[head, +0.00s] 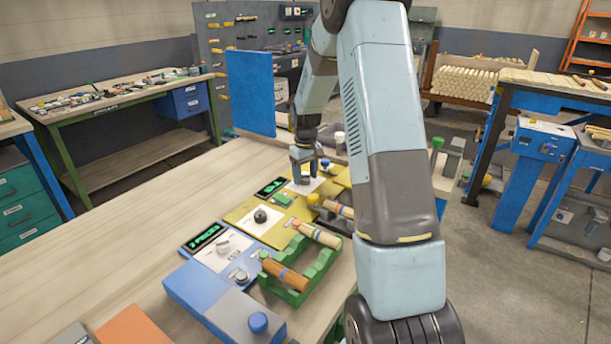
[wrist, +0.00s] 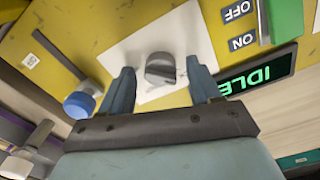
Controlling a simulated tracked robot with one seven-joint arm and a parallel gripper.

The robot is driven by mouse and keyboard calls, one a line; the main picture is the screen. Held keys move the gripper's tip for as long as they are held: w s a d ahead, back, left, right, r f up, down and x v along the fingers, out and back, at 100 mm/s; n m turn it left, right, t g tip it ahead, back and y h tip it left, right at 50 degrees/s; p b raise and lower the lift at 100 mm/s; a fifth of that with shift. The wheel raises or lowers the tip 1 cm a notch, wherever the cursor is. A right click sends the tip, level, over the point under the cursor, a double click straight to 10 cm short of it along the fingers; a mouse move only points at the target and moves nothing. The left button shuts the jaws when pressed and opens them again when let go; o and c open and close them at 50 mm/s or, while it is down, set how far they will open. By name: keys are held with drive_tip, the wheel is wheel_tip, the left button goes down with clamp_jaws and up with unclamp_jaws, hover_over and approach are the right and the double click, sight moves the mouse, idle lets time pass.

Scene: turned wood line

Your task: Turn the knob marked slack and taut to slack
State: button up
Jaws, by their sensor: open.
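A dark grey knob (wrist: 160,69) sits on a white plate (wrist: 125,48) on a yellow panel (wrist: 75,30). Its markings cannot be read here. My gripper (wrist: 161,66) is open, with one finger on each side of this knob; I cannot tell whether they touch it. In the head view my gripper (head: 303,168) is low over a white plate (head: 303,186) on the far yellow unit, and hides the knob there. Two other knobs show in the head view: a black one (head: 261,215) on a white plate and a pale one (head: 223,246) on the blue unit.
Beside the knob are a lit IDLE display (wrist: 262,72) and a green ON/OFF switch (wrist: 282,18). A blue-capped post (wrist: 79,104) stands close to the left finger. A green rack (head: 297,273) with wooden turnings stands nearer. The table's left side (head: 140,235) is clear.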

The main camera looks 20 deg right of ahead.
sight(305, 175)
wheel_tip(305, 175, up, 14)
drive_tip(key=shift+f, duration=0.25)
idle(0.6)
drive_tip(key=s+a+r+t, duration=0.1)
drive_tip(key=s+a+r, duration=0.1)
drive_tip(key=s+r, duration=0.3)
drive_tip(key=s+a+r+m+t, duration=0.1)
drive_tip(key=s+a+r, duration=0.25)
drive_tip(key=s, duration=0.25)
drive_tip(key=s+a+r+t, duration=0.1)
drive_tip(key=s+r, duration=0.3)
drive_tip(key=s, duration=0.2)
drive_tip(key=s+a+m+t, duration=0.2)
drive_tip(key=s+a, duration=0.2)
drive_tip(key=s, duration=1.5)
drive_tip(key=shift+s+r+t, duration=0.3)
drive_tip(key=shift+s, duration=0.05)
